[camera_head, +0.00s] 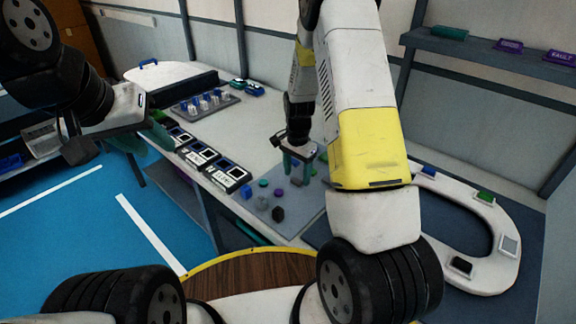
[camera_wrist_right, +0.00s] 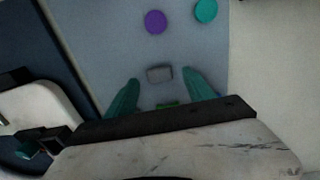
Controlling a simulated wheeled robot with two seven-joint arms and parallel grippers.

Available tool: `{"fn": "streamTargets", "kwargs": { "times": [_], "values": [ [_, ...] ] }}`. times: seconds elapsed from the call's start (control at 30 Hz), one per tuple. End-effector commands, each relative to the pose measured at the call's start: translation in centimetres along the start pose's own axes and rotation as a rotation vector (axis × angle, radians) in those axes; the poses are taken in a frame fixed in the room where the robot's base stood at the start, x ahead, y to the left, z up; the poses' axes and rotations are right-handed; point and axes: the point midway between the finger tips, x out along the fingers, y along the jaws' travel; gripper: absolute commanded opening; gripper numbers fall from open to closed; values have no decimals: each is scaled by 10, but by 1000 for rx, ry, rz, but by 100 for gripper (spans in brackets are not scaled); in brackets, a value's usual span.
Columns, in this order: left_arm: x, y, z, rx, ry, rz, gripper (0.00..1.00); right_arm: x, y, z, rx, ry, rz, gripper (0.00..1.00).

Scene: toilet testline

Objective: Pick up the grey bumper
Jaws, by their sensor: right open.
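A small grey bumper (camera_wrist_right: 160,73) lies on the grey mat, just beyond and between the fingertips in the right wrist view. In the head view a small grey piece (camera_head: 296,181) shows just below my right gripper (camera_head: 299,168). My right gripper also shows in the wrist view (camera_wrist_right: 164,90), open, with its two teal fingers apart and nothing held. A green piece (camera_wrist_right: 168,104) is partly hidden by the gripper body. My left gripper (camera_head: 118,125) hangs at the left, away from the bumpers; its jaw opening is not clear.
A purple disc (camera_wrist_right: 155,22) and a teal disc (camera_wrist_right: 205,10) lie near the grey bumper. Other small pieces, one blue (camera_head: 246,191) and one dark (camera_head: 278,214), share the mat (camera_head: 305,205). Framed black-and-white units (camera_head: 230,174) stand left. A white oval track (camera_head: 497,270) is right.

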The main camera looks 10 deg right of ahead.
Motion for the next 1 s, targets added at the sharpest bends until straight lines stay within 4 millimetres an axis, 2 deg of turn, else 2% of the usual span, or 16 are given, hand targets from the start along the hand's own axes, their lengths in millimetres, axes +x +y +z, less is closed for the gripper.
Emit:
{"fn": "streamTargets", "kwargs": {
  "times": [0.13,0.37,0.47,0.7,1.0],
  "values": [
    [0,0,0,0,0,0,36,15,0,1,-2,-1,1,62],
    [0,0,0,0,0,0,36,16,0,1,-2,0,-1,62],
    [0,0,0,0,0,0,36,16,0,1,-2,0,-1,46],
    [0,0,0,0,0,0,36,16,0,1,-2,0,-1,0],
    [0,0,0,0,0,0,36,10,-1,1,-2,1,-2,0]
  ]
}}
